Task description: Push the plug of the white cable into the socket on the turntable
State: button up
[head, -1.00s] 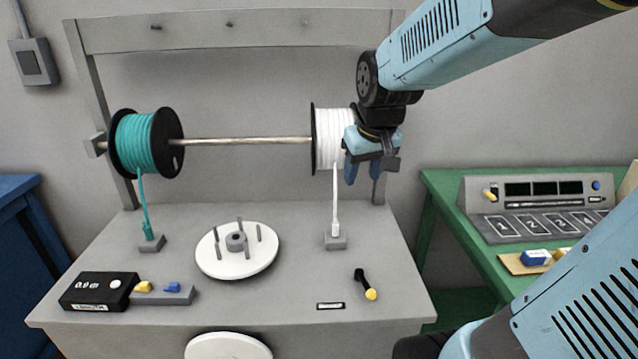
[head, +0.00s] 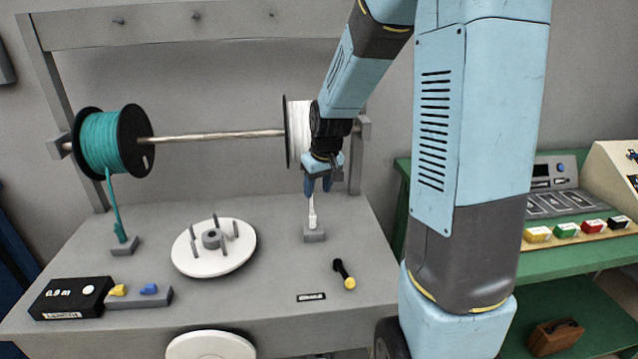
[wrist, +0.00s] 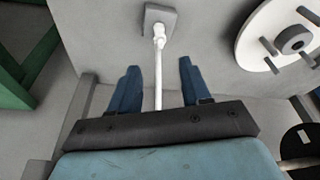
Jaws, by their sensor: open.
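The white cable's plug (head: 312,219) stands upright in a small grey holder (head: 314,236) on the bench. Its cable runs up toward the white spool (head: 298,130). My gripper (head: 318,192) is open above the plug. In the wrist view the open fingers (wrist: 158,72) stand on either side of the white cable (wrist: 158,85), with the plug (wrist: 159,40) beyond their tips. The white turntable (head: 240,257) with several pegs and a grey hub (head: 212,238) lies to the left. I cannot make out its socket.
A teal spool (head: 100,142) shares the rod (head: 220,136), its cable ending in another holder (head: 124,246). A black length box (head: 70,297) stands front left. A black and yellow tool (head: 344,274) lies front right. A green table (head: 560,260) stands at right.

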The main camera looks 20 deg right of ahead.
aim_at(313, 215)
jog(key=x, duration=1.2)
jog(key=shift+f, duration=0.35)
grip_shut()
dwell(0.3)
jog(key=shift+r, duration=1.5)
dwell(0.4)
jog(key=shift+r, duration=1.6)
jog(key=shift+s, duration=0.15)
